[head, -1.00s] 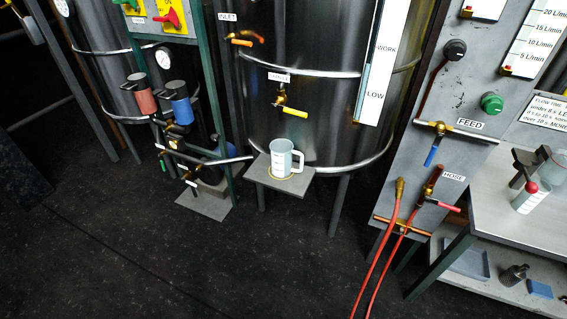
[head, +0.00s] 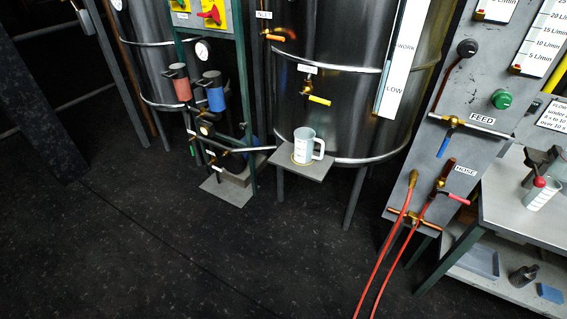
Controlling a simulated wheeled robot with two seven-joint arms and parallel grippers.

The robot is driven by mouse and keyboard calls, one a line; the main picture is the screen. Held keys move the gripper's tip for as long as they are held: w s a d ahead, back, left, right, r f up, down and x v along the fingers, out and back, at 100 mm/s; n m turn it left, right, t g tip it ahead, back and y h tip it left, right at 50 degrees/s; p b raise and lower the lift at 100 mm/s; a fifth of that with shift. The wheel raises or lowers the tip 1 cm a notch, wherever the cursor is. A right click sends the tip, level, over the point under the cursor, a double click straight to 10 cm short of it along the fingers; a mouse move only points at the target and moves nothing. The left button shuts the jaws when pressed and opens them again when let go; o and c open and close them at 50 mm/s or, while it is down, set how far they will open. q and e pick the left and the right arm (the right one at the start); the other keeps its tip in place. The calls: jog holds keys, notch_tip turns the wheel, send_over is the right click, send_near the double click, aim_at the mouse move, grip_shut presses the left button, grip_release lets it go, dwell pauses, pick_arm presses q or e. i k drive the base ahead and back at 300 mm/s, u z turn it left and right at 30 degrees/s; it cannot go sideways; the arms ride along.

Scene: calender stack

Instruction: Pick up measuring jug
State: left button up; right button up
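A white measuring jug (head: 303,148) with a handle on its right side stands upright on a small grey shelf (head: 318,172) in front of the steel tank. It is below the tank's yellow-handled outlet tap (head: 317,99). A second clear, graduated vessel (head: 540,195) stands on the grey bench at the right edge, beside a red knob. Neither of my grippers is in view.
A green-framed stand with red and blue filters (head: 209,92) is left of the shelf. Red hoses (head: 387,262) hang from the grey panel to the floor. The grey bench (head: 515,218) is at right. The dark floor (head: 180,265) in front is clear.

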aim_at(309, 148)
jog(key=u, duration=0.4)
jog(key=k, duration=0.9)
jog(key=u, duration=1.15)
jog(key=i, duration=2.1)
jog(key=z, duration=1.1)
jog(key=i, duration=0.8)
jog(key=z, duration=0.9)
